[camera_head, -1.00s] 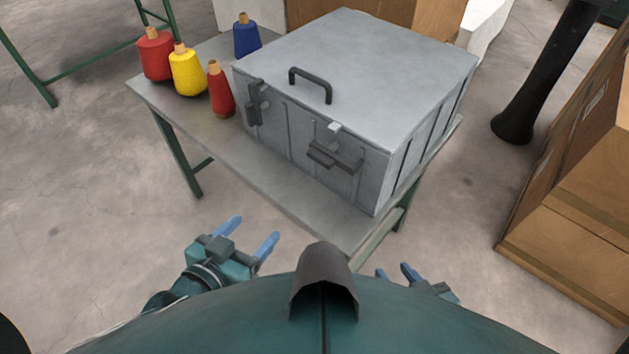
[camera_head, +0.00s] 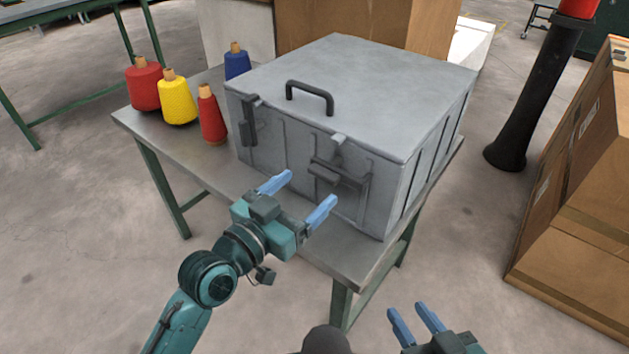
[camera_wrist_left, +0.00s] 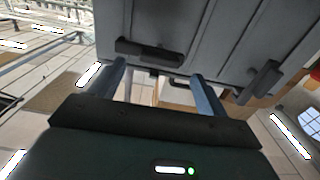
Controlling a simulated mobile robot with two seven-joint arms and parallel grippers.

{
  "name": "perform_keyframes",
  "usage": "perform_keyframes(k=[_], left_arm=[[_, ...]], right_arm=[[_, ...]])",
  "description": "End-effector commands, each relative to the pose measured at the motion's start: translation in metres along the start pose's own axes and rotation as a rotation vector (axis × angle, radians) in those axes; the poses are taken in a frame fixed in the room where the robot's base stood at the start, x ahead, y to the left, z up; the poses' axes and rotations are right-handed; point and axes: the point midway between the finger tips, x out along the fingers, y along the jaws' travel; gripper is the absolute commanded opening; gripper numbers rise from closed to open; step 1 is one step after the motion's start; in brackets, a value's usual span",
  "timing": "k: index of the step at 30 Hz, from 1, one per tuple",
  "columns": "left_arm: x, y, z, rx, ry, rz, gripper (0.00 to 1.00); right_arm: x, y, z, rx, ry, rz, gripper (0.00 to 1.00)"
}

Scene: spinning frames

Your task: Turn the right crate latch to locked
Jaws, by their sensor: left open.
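The grey metal crate (camera_head: 345,85) stands on a table, lid closed. Its right latch (camera_head: 338,175) has a dark handle lying roughly horizontal on the front face; it also shows in the left wrist view (camera_wrist_left: 150,50). The left latch (camera_head: 248,122) has its handle roughly vertical and appears at the right of the wrist view (camera_wrist_left: 262,82). My left gripper (camera_head: 306,192) is open and empty, in front of the crate, a little lower than the right latch and apart from it. My right gripper (camera_head: 409,314) is open and empty, low in front of the table.
The table (camera_head: 180,135) has a free strip before the crate. Red, yellow (camera_head: 176,98) and blue thread spools stand left of the crate. Cardboard boxes (camera_head: 570,190) are stacked at the right, near a black post (camera_head: 530,100). Floor is clear between table and boxes.

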Motion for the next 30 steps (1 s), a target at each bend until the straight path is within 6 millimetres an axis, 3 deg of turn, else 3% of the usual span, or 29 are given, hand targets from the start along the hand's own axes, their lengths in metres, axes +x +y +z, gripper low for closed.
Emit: perform_keyframes(k=[6,18,30], left_arm=[[0.03,0.0,0.0,-0.001,0.0,0.0,0.76],[0.037,0.0,0.0,-0.001,-0.001,0.0,0.76],[0.037,0.0,0.001,-0.001,-0.001,0.0,0.44]], right_arm=[[0.0,0.0,0.0,-0.001,0.004,0.001,0.36],[0.0,0.0,-0.001,-0.002,0.007,0.001,0.36],[-0.001,0.0,0.001,-0.001,0.003,0.002,0.36]])
